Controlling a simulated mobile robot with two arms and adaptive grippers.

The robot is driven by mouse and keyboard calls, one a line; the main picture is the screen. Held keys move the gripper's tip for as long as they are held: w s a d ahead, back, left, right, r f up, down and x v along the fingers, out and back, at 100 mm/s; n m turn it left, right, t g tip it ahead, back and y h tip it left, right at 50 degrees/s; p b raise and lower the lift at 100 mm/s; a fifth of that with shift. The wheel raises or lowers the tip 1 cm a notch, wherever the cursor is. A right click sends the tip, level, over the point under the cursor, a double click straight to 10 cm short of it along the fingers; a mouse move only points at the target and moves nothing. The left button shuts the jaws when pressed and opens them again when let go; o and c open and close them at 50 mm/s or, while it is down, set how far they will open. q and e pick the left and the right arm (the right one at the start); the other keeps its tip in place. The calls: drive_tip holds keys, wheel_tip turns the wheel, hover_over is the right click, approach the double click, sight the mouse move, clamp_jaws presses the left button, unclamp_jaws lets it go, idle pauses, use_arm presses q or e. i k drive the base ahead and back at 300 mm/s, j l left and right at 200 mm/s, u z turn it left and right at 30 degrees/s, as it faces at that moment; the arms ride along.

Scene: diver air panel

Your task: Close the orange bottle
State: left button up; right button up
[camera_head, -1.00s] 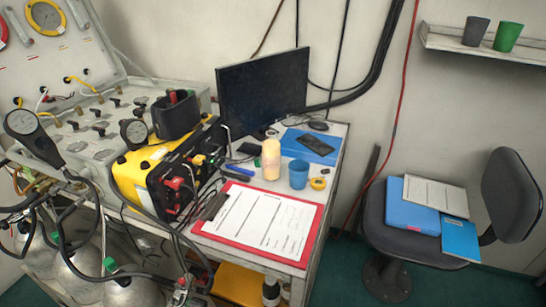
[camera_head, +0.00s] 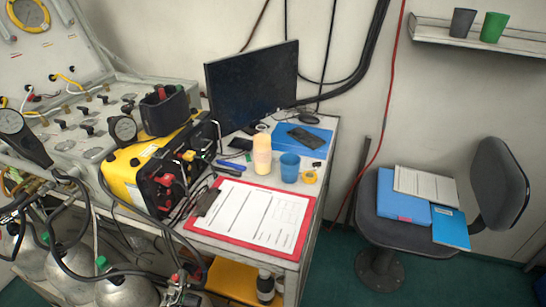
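A pale orange bottle (camera_head: 262,154) stands upright on the white desk, between the monitor and the clipboard. Its top looks pale and wide; I cannot tell whether it is open. A small yellow-orange ring-like item (camera_head: 309,177) lies on the desk right of the blue cup (camera_head: 289,167); it could be a cap or a tape roll. Neither of my grippers is in view.
A red clipboard (camera_head: 293,246) with papers lies at the desk's front. A yellow-black unit (camera_head: 133,180) stands left, beside a monitor (camera_head: 253,83). A chair (camera_head: 393,228) holding folders stands right. Green floor is free between desk and chair. Cups stand on a wall shelf (camera_head: 480,38).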

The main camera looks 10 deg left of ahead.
sight(262, 140)
drive_tip(key=i+l+u, duration=0.2)
drive_tip(key=i+l, duration=0.2)
drive_tip(key=l, duration=0.25)
drive_tip(key=i+l+u, duration=0.1)
drive_tip(key=l, duration=0.2)
drive_tip(key=i+l, duration=0.25)
drive_tip(key=i+l+u, duration=0.15)
drive_tip(key=l, duration=0.3)
drive_tip(key=i+l+u, duration=0.1)
drive_tip(key=l, duration=0.25)
drive_tip(key=i+l+u, duration=0.1)
drive_tip(key=l, duration=0.3)
drive_tip(key=i, duration=0.1)
